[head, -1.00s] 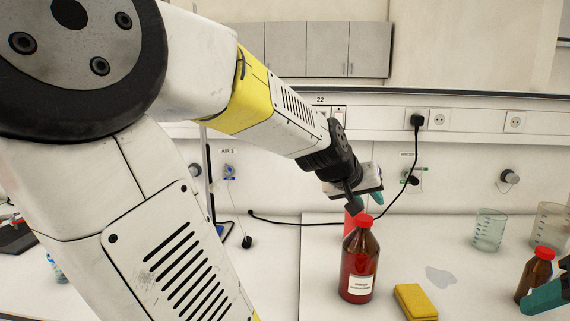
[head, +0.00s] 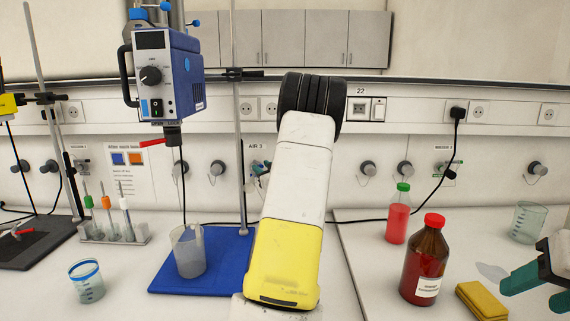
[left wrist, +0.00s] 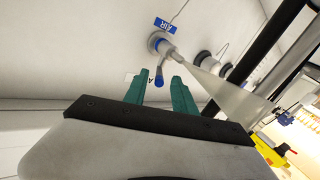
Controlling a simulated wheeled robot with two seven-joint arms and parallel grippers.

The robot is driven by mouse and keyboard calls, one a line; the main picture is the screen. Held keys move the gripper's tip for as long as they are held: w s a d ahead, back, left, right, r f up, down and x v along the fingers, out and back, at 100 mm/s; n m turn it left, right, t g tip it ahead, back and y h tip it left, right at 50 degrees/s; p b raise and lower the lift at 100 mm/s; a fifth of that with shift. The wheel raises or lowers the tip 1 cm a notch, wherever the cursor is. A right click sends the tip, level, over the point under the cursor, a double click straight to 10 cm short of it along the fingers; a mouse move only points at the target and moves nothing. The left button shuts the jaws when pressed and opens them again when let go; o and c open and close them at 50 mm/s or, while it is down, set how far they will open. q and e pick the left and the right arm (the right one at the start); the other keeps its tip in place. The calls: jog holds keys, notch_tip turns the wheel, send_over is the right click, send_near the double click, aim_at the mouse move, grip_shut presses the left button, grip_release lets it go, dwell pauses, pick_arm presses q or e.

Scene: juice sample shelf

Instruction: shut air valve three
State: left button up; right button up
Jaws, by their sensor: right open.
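The AIR 3 label (head: 256,146) is on the back wall in the head view. Beside my left arm, part of its valve (head: 259,168) shows; the arm hides the rest. In the left wrist view, a wall valve (left wrist: 160,43) has a blue-tipped handle (left wrist: 159,77) and a blue AIR tag; its number cannot be read. My left gripper (left wrist: 159,88) is open, its teal fingers apart, with the handle tip seen between them; contact cannot be told. The head view hides this gripper behind the arm. My right gripper (head: 528,278) is open at the right edge.
A blue stirrer (head: 165,75) on a stand is left of my arm, above a beaker (head: 188,250) on a blue mat (head: 225,265). A brown bottle (head: 425,262), a red-filled bottle (head: 397,220) and a yellow sponge (head: 482,299) stand or lie at right. More wall valves line the back.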

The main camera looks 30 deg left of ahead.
aim_at(257, 163)
pick_arm(q)
jog(key=x, duration=0.5)
jog(key=shift+w+a, duration=0.1)
jog(key=shift+w, duration=0.05)
grip_shut()
dwell(1.3)
